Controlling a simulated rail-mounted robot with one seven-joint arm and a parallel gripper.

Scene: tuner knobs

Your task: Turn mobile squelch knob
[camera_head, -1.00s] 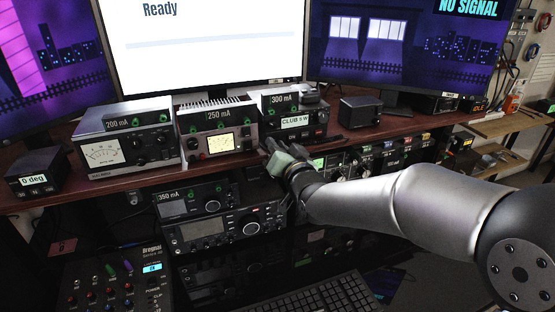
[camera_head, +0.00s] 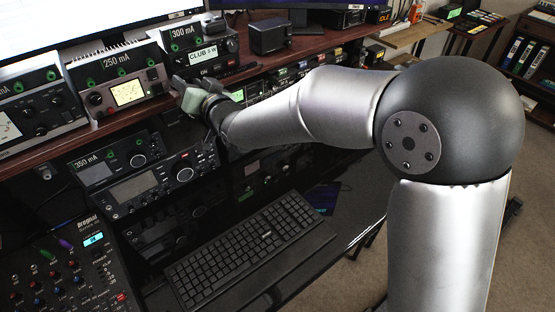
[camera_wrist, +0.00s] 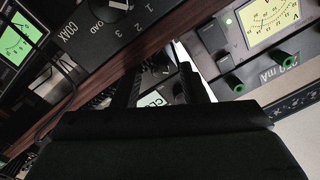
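The mobile radio (camera_head: 205,50), a small dark unit with a lit "CLUB" display, stands on the wooden shelf under a 300 mA reading. I cannot make out which of its controls is the squelch knob. My gripper (camera_head: 181,88) is in front of and below the radio's left front, beside the 250 mA unit. In the wrist view, which is upside down, the two dark fingers of my gripper (camera_wrist: 163,88) are apart, and the radio's front (camera_wrist: 158,74) with part of its display shows between them. I see nothing held. The gripper body hides part of the radio.
The 250 mA unit (camera_head: 128,93) stands close on the left and a small black box (camera_head: 271,37) on the right. The wooden shelf edge (camera_head: 60,142) runs below the units, with more radios under it. A keyboard (camera_head: 250,245) lies lower down.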

